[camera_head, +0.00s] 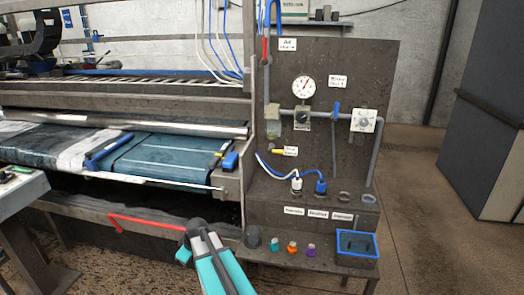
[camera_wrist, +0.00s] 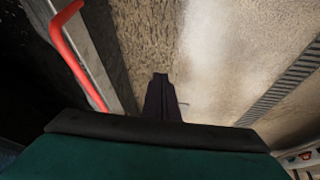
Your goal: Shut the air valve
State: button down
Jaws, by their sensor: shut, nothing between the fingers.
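A red lever (camera_head: 265,50) sits on the vertical pipe at the upper left of the dark panel, beside a small label (camera_head: 288,44) whose first word looks like "Air". The lever stands upright, in line with the pipe. A blue handle (camera_head: 335,108) sits on the horizontal pipe farther right. I cannot read the label well enough to be sure which is the air valve. My gripper (camera_wrist: 161,84) is shut and empty in the wrist view, pointing over the floor. In the head view my arm is low, well below and left of both handles.
A red bar (camera_head: 145,222) runs along the machine's lower front; it also shows in the wrist view (camera_wrist: 72,50). The panel (camera_head: 375,80) carries a gauge (camera_head: 303,88). Colored caps (camera_head: 292,247) and a blue-rimmed tray (camera_head: 357,262) stand on its lower shelf. Floor at right is clear.

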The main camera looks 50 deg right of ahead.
jog(key=w+d+r+n+t+h, duration=0.1)
jog(key=w+d+r+t, duration=0.15)
jog(key=d+r, duration=0.75)
jog(key=w+d+r+n+t+h, duration=0.1)
jog(key=w+d+r+t, duration=0.3)
jog(key=r, duration=1)
jog(key=w+d+r+n+h, duration=0.1)
jog(key=d+r+n+h, duration=0.1)
jog(key=d+r, duration=0.8)
jog(key=s+d+r+n+t+h, duration=0.15)
jog(key=d+r, duration=0.25)
jog(key=r, duration=0.7)
jog(key=s+d+r+t+h, duration=0.1)
jog(key=s+d+r, duration=0.25)
jog(key=r, duration=0.75)
jog(key=n+t+h, duration=0.2)
jog(key=h, duration=0.1)
send_near(265, 50)
jog(key=w+a+r, duration=0.2)
jog(key=w+a, duration=0.1)
jog(key=a, duration=0.2)
jog(key=shift+s+f, duration=0.15)
jog(key=shift+d, duration=0.1)
jog(key=p+x, duration=0.3)
jog(key=x, duration=0.7)
jog(key=s+d, duration=0.1)
jog(key=s+d+p, duration=0.1)
jog(key=shift+s+d+f, duration=0.15)
jog(key=shift+s+d, duration=0.05)
jog(key=shift+s, duration=0.2)
